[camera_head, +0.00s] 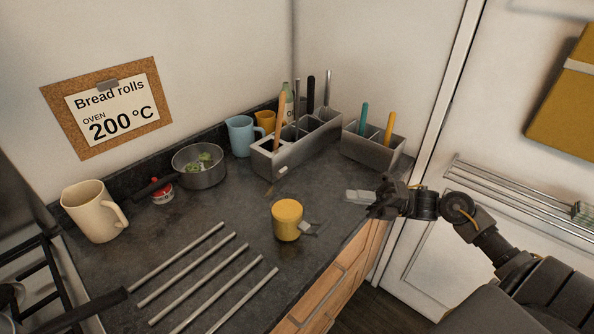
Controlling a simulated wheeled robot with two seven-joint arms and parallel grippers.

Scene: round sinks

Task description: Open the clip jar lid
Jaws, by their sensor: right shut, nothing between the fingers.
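The clip jar (287,221) is a small yellow, round jar standing upright on the dark counter. Its yellow top looks down on its body. A grey metal clip (309,229) sticks out at its right side; its exact state is too small to tell. My right gripper (356,196) is shut and empty, to the right of the jar and apart from it, near the counter's right edge. My left gripper is not in view.
Several metal bars (205,280) lie at the front. A pot (199,166), a cream mug (93,211) and a blue mug (240,136) stand behind. Grey utensil holders (290,155) line the back. The counter just around the jar is clear.

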